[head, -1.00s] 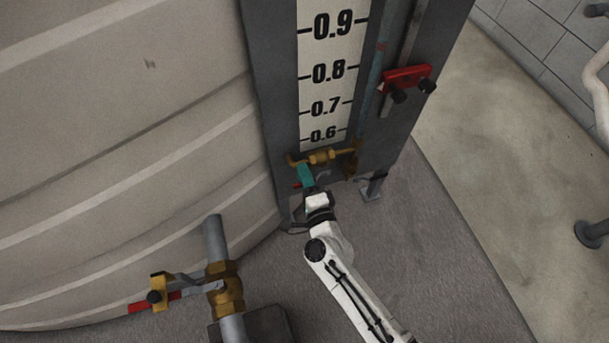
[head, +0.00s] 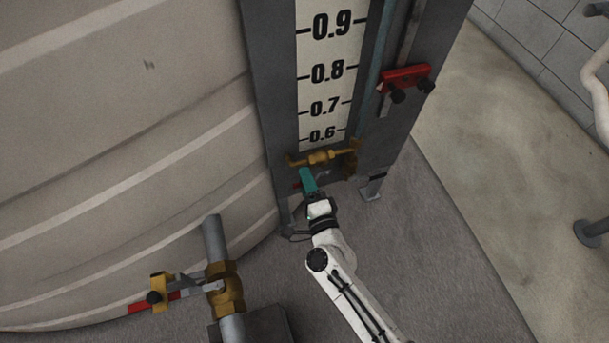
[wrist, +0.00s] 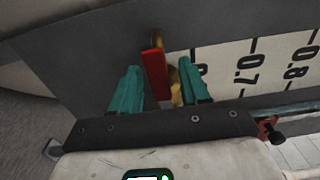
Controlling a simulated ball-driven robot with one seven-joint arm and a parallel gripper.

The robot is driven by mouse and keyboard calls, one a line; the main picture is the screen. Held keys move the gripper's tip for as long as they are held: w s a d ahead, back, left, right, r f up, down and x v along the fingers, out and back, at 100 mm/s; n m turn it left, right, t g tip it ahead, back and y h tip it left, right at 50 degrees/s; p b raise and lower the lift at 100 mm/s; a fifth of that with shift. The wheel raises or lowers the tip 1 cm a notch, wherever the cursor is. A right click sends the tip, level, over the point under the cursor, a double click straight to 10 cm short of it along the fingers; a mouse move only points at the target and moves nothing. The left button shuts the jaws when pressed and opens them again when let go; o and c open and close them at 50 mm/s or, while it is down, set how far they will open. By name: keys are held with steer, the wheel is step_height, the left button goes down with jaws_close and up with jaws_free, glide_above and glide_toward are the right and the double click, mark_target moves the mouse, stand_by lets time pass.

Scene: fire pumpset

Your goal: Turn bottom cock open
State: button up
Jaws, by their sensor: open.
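The bottom cock is a brass fitting (head: 320,157) at the foot of the level gauge, just under the 0.6 mark. Its red handle (wrist: 155,74) shows in the wrist view between my two teal fingers, nearer the left one, with brass behind it. In the head view only a small red end of the handle shows beside my fingers. My gripper (wrist: 160,85) is open, with a finger on either side of the handle. I cannot tell whether a finger touches it. In the head view my gripper (head: 307,178) is just below the brass fitting.
The gauge board (head: 325,75) rises above the cock. A red clamp (head: 404,78) with black knobs sits on its right post. A large ribbed tank (head: 120,130) stands at left. A brass valve (head: 226,290) with a red-ended lever is at lower left.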

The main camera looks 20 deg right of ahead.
steer(key=s, duration=0.9)
stand_by(0.3)
steer(key=s+d+r+n+g, duration=0.1)
steer(key=s+d+n+g, duration=0.65)
steer(key=s+n, duration=0.2)
steer(key=s+d+r+n+g, duration=0.2)
steer(key=s+d+n+g, duration=0.4)
steer(key=s+n+g, duration=0.3)
step_height(320, 180, up, 17)
steer(key=s+p, duration=0.1)
steer(key=p, duration=1.6)
steer(key=shift+s+d+m, duration=0.2)
steer(key=shift+d+m, duration=0.05)
steer(key=shift+m, duration=0.1)
